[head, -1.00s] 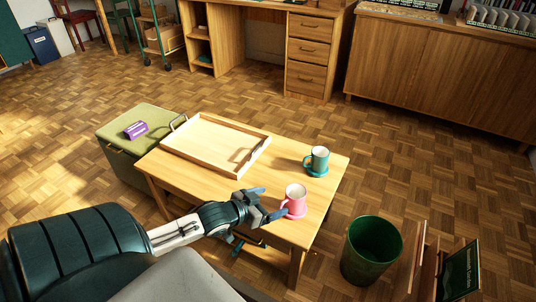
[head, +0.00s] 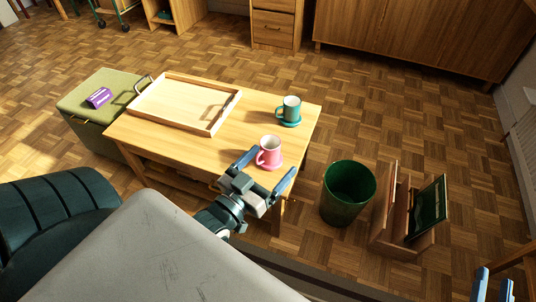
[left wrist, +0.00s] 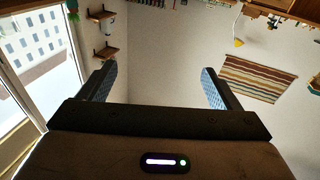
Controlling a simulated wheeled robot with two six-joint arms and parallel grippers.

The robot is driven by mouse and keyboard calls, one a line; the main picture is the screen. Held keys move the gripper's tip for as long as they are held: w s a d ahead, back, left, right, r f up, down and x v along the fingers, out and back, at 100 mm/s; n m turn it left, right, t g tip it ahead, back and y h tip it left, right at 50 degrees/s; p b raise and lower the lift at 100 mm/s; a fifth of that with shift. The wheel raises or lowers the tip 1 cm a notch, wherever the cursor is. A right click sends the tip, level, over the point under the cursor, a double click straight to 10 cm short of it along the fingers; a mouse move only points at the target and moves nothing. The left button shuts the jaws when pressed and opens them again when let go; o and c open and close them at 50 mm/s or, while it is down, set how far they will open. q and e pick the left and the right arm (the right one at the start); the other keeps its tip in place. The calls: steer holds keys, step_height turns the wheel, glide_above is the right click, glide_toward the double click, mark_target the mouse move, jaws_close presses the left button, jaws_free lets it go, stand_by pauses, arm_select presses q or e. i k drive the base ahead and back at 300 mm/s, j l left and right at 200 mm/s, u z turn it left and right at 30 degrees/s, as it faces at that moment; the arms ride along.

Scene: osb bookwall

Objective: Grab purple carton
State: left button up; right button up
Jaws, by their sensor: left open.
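The purple carton (head: 99,97) lies on top of the green storage bench (head: 72,104) at the left in the head view. My left gripper (head: 273,161) is open, with its two blue fingers apart on either side of the view of the pink mug; contact cannot be told. It is far to the right of the carton. In the left wrist view the open fingers (left wrist: 158,88) have nothing between them but a distant wall. My right gripper (head: 494,284) shows at the bottom right corner, its two blue fingertips apart and nothing seen between them.
A wooden table holds a wooden tray (head: 136,108), a teal mug (head: 291,109) and a pink mug (head: 268,152) on coasters. A green bin (head: 347,193) and a wooden book rack (head: 398,243) stand to the right. Floor beyond the table is clear.

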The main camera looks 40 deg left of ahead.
mark_target(99, 98)
steer(key=u, duration=2.35)
